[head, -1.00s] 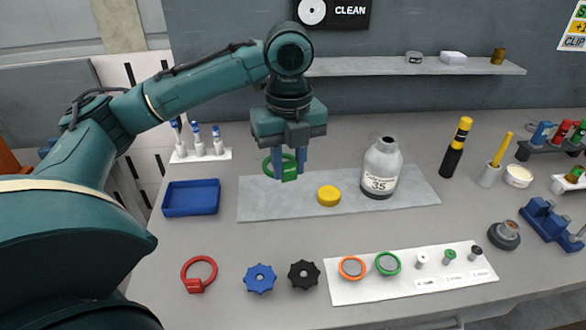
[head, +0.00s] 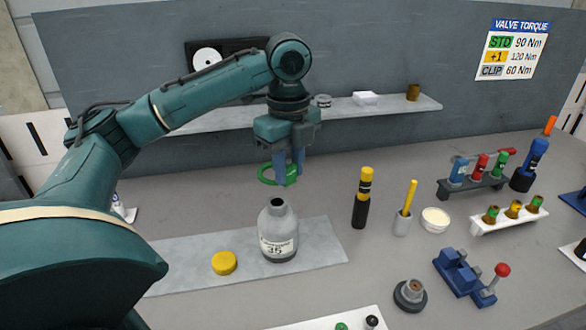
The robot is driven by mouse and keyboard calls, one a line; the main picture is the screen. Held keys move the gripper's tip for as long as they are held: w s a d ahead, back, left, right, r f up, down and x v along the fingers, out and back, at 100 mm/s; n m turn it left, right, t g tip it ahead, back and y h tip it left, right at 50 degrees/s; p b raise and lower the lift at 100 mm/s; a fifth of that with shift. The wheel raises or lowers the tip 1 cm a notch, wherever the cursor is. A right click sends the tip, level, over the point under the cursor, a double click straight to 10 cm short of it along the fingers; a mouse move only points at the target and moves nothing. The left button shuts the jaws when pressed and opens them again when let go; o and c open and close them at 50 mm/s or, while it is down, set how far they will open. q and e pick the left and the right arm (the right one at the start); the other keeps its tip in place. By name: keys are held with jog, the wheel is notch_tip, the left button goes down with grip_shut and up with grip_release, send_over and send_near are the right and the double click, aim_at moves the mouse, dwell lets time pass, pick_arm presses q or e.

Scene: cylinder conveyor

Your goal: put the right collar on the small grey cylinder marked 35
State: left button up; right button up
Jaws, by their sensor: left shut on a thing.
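The small grey cylinder marked 35 (head: 279,234) stands upright on a grey mat (head: 318,246), with its neck bare and open at the top. My left gripper (head: 289,165) is shut on a green collar (head: 268,176) and holds it in the air. In the picture the collar shows just above the cylinder's neck, apart from it; how far behind or in front is hard to tell. A yellow cap (head: 224,263) lies on the mat left of the cylinder. My right gripper is out of view.
A black and yellow tool (head: 363,198), a cup with a yellow stick (head: 403,222) and a white dish (head: 435,219) stand right of the mat. A blue fixture (head: 463,277) and a dark round part (head: 410,294) are farther right. A wall shelf (head: 390,107) hangs behind.

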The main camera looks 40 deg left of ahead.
aim_at(289, 184)
pick_arm(q)
jog(key=shift+f, duration=3.15)
jog(key=shift+f, duration=1.55)
jog(key=o, duration=1)
jog(key=shift+r, duration=0.1)
jog(key=shift+r, duration=2.95)
